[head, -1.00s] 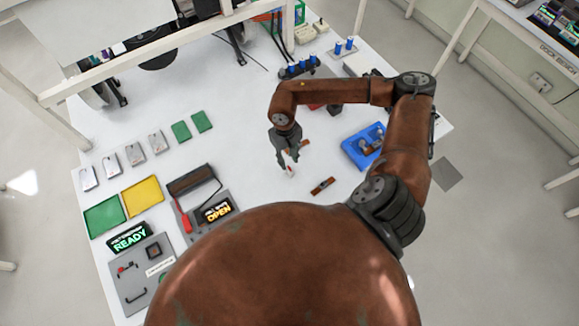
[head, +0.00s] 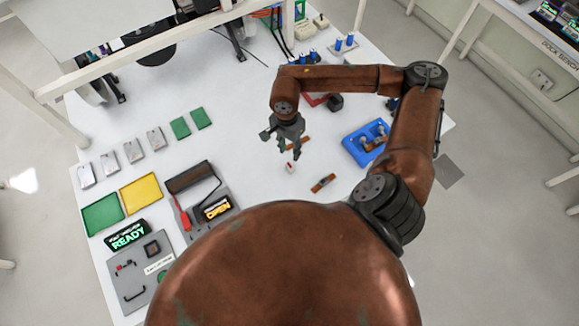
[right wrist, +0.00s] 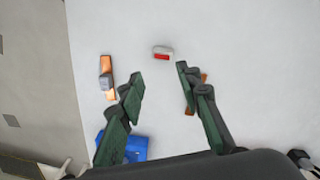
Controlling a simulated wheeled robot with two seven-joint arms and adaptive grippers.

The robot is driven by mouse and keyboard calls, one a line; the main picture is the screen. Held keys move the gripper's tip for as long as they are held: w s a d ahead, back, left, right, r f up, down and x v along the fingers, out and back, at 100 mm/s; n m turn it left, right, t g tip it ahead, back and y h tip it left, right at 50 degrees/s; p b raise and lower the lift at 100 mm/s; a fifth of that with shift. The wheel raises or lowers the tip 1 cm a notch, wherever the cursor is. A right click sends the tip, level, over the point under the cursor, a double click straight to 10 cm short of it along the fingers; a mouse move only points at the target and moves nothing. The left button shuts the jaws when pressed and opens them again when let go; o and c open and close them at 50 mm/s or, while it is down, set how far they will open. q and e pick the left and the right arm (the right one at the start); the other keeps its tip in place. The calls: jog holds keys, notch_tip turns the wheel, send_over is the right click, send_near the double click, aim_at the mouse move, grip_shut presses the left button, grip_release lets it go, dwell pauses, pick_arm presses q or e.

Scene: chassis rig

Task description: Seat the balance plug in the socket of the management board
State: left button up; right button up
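A small white plug with a red face (head: 289,167), which looks like the balance plug, lies loose on the white table. It also shows in the right wrist view (right wrist: 163,52), beyond the fingertips and untouched. My right gripper (head: 290,154) hangs close beside it, pointing down. Its two fingers are spread and empty in the right wrist view (right wrist: 157,76). My left gripper is not in view. I cannot tell which item is the management board, and its socket cannot be made out.
Two orange-brown pieces lie close by, one (head: 323,183) to the right and one (head: 299,143) behind the gripper. A blue tray (head: 350,150) holds parts to the right. Grey fixtures with READY (head: 128,236) and OPEN (head: 213,209) signs stand front left, near green and yellow trays (head: 141,195).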

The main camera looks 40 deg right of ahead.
aim_at(290, 166)
jog(key=m, duration=0.5)
jog(key=shift+s+f, duration=0.15)
jog(key=shift+f, duration=0.2)
jog(key=m, duration=0.7)
jog(key=shift+s+f+t, duration=0.2)
jog(key=shift+f+t, duration=0.1)
jog(key=shift+f, duration=0.1)
jog(key=m, duration=0.5)
jog(key=shift+s+f, duration=0.1)
jog(key=shift+f, duration=0.2)
jog(key=m, duration=0.5)
jog(key=shift+s+f, duration=0.15)
jog(key=shift+f, duration=0.1)
jog(key=shift+a+f+p, duration=0.2)
jog(key=shift+f+p, duration=0.35)
jog(key=shift+f, duration=3.35)
jog(key=shift+c, duration=0.4)
grip_shut()
